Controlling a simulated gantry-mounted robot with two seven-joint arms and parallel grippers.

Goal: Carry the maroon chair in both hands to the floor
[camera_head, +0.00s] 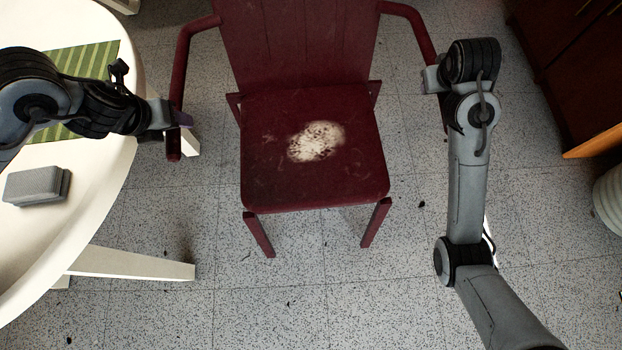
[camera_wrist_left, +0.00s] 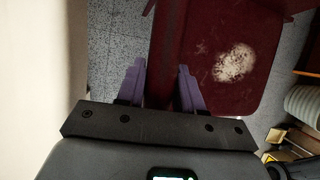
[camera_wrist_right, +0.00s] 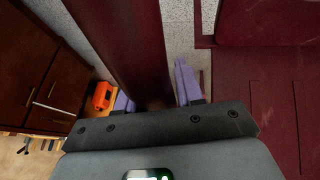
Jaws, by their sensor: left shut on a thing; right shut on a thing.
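The maroon chair (camera_head: 305,140) is upright in the middle of the head view, its worn pale patch on the seat facing up. My left gripper (camera_head: 178,118) is shut on the chair's left armrest, and the left wrist view shows the maroon bar between its purple fingers (camera_wrist_left: 163,88). My right gripper (camera_head: 437,80) is at the right armrest, mostly hidden by its own wrist. In the right wrist view the maroon armrest (camera_wrist_right: 125,45) runs between the purple fingers (camera_wrist_right: 152,90). I cannot tell whether the chair legs touch the floor.
A white round table (camera_head: 95,205) with a green striped mat (camera_head: 85,62) and a grey block (camera_head: 37,186) stands at left, close to my left arm. A dark red cabinet (camera_head: 570,70) is at upper right, a ribbed pale container (camera_head: 609,195) at the right edge. Speckled floor (camera_head: 320,300) in front is clear.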

